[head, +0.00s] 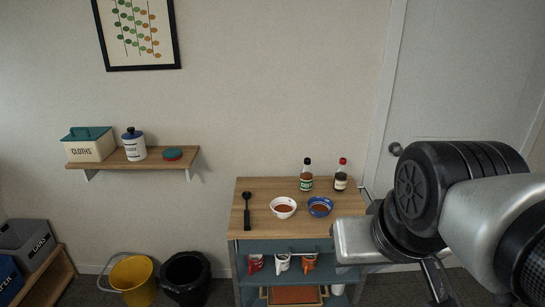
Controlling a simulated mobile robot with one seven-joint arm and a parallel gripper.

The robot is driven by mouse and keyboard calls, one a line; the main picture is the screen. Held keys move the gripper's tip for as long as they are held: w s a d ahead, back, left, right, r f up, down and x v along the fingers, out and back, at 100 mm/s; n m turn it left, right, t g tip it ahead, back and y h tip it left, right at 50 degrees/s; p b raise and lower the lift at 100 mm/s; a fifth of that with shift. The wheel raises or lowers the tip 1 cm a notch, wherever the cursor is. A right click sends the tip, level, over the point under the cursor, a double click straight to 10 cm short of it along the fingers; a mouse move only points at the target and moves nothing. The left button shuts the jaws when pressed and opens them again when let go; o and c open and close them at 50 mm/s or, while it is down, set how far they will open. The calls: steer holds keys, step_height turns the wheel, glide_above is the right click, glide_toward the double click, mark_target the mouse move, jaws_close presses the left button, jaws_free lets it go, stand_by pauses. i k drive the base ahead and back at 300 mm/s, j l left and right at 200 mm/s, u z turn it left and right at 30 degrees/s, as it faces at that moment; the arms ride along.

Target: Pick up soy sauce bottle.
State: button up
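Two bottles stand upright near the back right of the wooden cart top. One bottle (306,177) has a black cap and a green label. The other, a dark bottle (341,177), has a red cap and a pale label. The labels are too small to read, so I cannot tell for certain which is the soy sauce bottle; the red-capped one holds the darker liquid. My arm fills the right side of the view, to the right of both bottles and nearer the camera. My gripper's fingers cannot be made out clearly, and neither bottle is held.
The cart top (262,225) also holds a black ladle (247,211), a white bowl (283,208) and a blue bowl (320,206), both with reddish-brown contents, in front of the bottles. A wall shelf (113,164), yellow bucket (132,280) and black bin (186,278) are left.

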mark_target(341, 175)
steer(key=i+l+u, duration=0.25)
steer(key=l, duration=0.2)
steer(key=i+l+u, duration=0.2)
steer(key=l, duration=0.3)
steer(key=i+l+u, duration=0.1)
steer(key=l+u, duration=0.15)
steer(key=l, duration=0.25)
steer(key=i+l+u, duration=0.2)
steer(key=l, duration=0.35)
steer(key=l+u, duration=0.25)
steer(key=l, duration=0.3)
